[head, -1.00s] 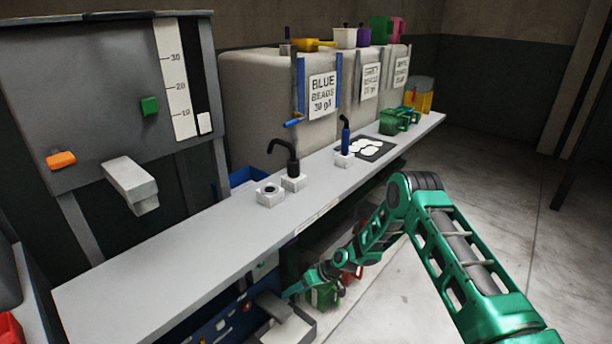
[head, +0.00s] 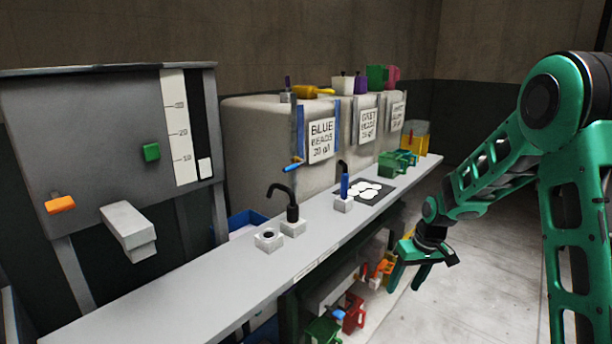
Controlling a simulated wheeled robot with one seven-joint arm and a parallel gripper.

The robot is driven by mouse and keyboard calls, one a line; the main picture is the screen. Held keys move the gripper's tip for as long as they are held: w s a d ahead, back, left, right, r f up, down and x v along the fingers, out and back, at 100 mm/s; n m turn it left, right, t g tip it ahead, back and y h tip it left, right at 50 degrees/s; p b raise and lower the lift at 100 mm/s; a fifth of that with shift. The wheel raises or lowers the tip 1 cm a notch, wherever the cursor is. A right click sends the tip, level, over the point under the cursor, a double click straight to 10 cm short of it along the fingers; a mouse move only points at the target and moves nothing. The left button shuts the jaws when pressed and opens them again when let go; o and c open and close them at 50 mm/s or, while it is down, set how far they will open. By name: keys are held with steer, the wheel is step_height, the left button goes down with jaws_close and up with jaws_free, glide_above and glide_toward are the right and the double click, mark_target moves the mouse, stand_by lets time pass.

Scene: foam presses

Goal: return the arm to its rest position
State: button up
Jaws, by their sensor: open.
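My green arm (head: 490,172) is raised at the right side of the head view, bent at a high elbow. My gripper (head: 405,278) hangs at the arm's end, with its fingers pointing down and apart. It is open and I see nothing between the fingers. It is in front of the grey bench's right part, seen over the floor and beside the lower shelf items.
The long grey bench (head: 215,287) carries a black hooked spout (head: 290,205), a blue-handled tool (head: 344,188) and green containers (head: 392,163). Labelled bead bins (head: 270,135) stand behind. Red and green containers (head: 353,314) sit below the bench. Floor (head: 480,270) at right is clear.

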steer(key=s+d+r+m+h, duration=0.1)
steer(key=s+d+r+m, duration=0.1)
steer(key=s+d+r, duration=0.55)
steer(key=s+d+r+m, duration=0.1)
steer(key=s+r+m, duration=0.1)
steer(key=s, duration=0.8)
steer(key=s+d+r+m+g, duration=0.1)
steer(key=s+d+r+m, duration=0.1)
steer(key=s, duration=0.8)
steer(key=s+d+r+m, duration=0.2)
steer(key=s+r, duration=0.1)
steer(key=s, duration=0.8)
steer(key=shift+d+r+m+h, duration=0.2)
steer(key=shift+m+h, duration=0.1)
steer(key=shift+m, duration=0.1)
